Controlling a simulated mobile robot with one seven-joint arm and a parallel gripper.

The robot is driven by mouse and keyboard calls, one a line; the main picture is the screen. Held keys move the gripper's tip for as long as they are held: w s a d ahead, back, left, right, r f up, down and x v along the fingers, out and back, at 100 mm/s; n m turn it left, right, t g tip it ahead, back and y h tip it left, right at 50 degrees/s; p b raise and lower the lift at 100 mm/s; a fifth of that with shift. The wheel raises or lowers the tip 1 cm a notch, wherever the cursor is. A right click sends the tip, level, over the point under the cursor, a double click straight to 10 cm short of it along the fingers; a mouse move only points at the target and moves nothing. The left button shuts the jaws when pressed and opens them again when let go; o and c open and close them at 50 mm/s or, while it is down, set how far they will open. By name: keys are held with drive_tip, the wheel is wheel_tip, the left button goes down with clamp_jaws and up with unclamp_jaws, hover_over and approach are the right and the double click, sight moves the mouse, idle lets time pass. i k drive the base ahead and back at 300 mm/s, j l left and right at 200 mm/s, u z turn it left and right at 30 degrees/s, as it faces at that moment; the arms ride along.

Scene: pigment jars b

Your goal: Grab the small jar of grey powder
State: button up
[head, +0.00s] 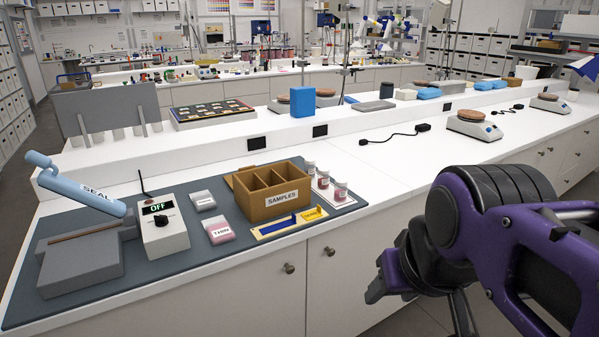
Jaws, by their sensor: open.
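Three small jars with pale lids stand in a row on a white card at the right end of the dark mat. The back jar (310,168) looks greyish, but it is too small to be sure of its powder. The middle jar (323,180) and the front jar (340,191) look reddish pink. My gripper (381,276) is purple and black, open and seemingly empty. It hangs in front of the bench edge, below and right of the jars in the head view, touching none of them. Part of it is hidden by my arm.
A brown SAMPLES box (268,207) stands just left of the jars. A yellow-edged tray with a blue item (289,224) lies in front. The mat (190,285) also holds a sealer (80,257), a switch box (163,232) and packets (219,231). The white bench right of the jars is clear.

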sight(309, 165)
drive_tip(key=i+l+u, duration=0.45)
drive_tip(key=i+l, duration=0.25)
drive_tip(key=i+l+u, duration=0.25)
drive_tip(key=l, duration=0.3)
drive_tip(key=k+l+u, duration=0.2)
drive_tip(key=l+u, duration=0.15)
drive_tip(key=i+l+z, duration=0.15)
drive_tip(key=i, duration=0.35)
